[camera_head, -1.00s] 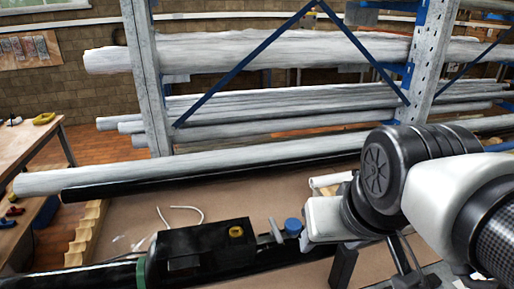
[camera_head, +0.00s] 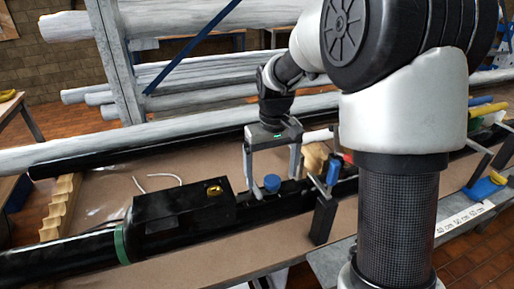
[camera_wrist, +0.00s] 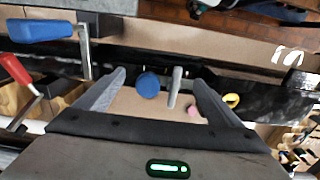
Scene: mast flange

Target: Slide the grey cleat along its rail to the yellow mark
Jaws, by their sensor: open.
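The grey cleat (camera_wrist: 175,87) shows in the wrist view as a slim upright grey piece on the black mast, beside a round blue knob (camera_wrist: 147,83). The knob also shows in the head view (camera_head: 272,183); the cleat is not clear there, near my left finger. My gripper (camera_head: 271,178) is open above the mast, pointing down. In the wrist view its fingers (camera_wrist: 159,79) lie either side of the knob and cleat, with no clear contact. A yellow ring (camera_head: 214,190) sits on the black box; I cannot tell whether it is the yellow mark. The rail is not distinct.
The black box (camera_head: 180,212) stands left of my gripper. A blue-handled clamp (camera_head: 332,172) stands close on the right; a red handle (camera_wrist: 15,68) shows in the wrist view. Long pipes (camera_head: 190,130) lie behind. The brown board in front is mostly clear.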

